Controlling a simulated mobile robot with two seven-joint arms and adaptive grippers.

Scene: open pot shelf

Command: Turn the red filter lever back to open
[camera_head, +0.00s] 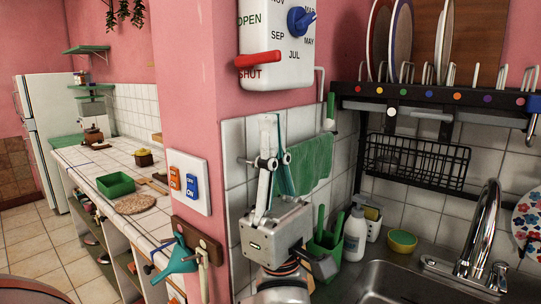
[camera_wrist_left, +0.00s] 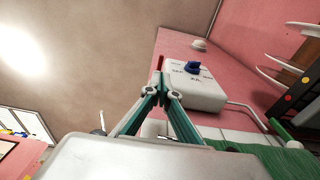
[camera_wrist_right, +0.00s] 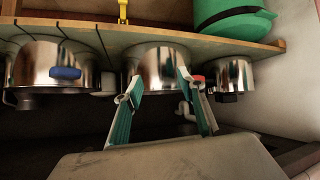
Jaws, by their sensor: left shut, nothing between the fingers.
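The red filter lever (camera_head: 258,60) sits on the front of a white box (camera_head: 280,72) on the pink wall. Its handle points left, just above the word SHUT and below OPEN. It also shows as a thin red piece in the left wrist view (camera_wrist_left: 160,62). My left gripper (camera_head: 268,118) is shut and empty, pointing up below the box; in the left wrist view its closed tips (camera_wrist_left: 160,82) appear just below the lever. Whether they touch it cannot be told. My right gripper (camera_wrist_right: 158,82) shows only in its wrist view, open, its fingers apart before a metal pot (camera_wrist_right: 160,67).
A blue dial (camera_head: 300,20) is on the same box, right of the lever. A green towel (camera_head: 308,165) hangs behind my left gripper. A dish rack (camera_head: 418,160) and tap (camera_head: 482,230) are at right. More pots (camera_wrist_right: 50,70) line the shelf before my right gripper.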

